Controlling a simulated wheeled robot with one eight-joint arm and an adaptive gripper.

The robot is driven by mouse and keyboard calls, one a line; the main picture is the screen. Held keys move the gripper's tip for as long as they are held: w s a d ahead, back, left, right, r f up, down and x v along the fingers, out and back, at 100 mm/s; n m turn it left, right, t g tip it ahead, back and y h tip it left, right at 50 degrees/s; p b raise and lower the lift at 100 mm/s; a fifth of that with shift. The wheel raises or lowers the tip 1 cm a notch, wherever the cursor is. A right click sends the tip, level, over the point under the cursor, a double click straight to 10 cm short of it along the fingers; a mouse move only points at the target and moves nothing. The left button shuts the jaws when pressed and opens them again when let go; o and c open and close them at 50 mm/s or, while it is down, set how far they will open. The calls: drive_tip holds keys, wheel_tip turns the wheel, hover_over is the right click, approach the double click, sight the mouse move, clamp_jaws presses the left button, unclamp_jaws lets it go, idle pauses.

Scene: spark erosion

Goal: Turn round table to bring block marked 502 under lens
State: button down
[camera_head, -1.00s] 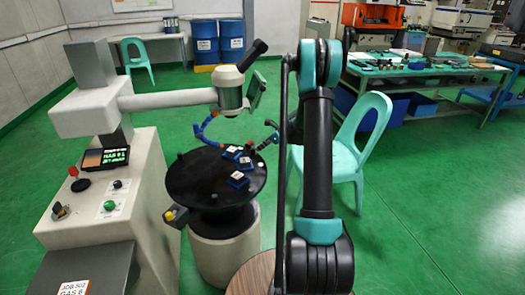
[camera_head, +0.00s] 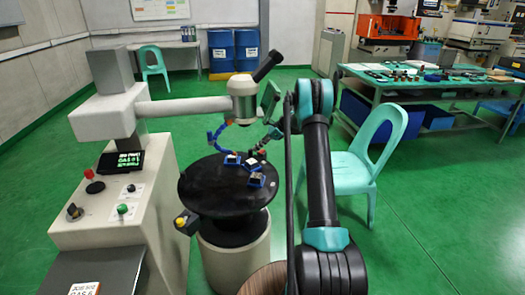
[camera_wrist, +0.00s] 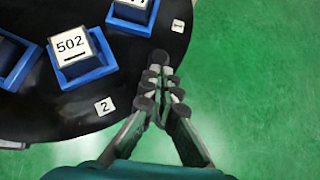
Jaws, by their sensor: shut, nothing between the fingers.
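The block marked 502 (camera_wrist: 72,45) sits in a blue holder (camera_wrist: 90,72) near the black round table's (camera_wrist: 45,115) rim in the wrist view. Several blocks in blue holders lie at the round table's (camera_head: 205,190) far right side in the head view; the numbers are too small to read there. The lens head (camera_head: 243,98) hangs from a grey arm above the table's far part. My gripper (camera_wrist: 160,88) is shut and empty at the rim, to the right of block 502. A dark round knob (camera_wrist: 160,58) shows just past its fingertips; I cannot tell whether they touch.
A blue hose (camera_head: 216,138) curves beside the lens head. A green chair (camera_head: 370,150) stands right. Green floor is free at the right front.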

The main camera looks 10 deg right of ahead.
drive_tip(key=shift+w+a, duration=0.85)
drive_tip(key=shift+a, duration=0.3)
drive_tip(key=shift+w+a, duration=0.85)
drive_tip(key=shift+a, duration=0.3)
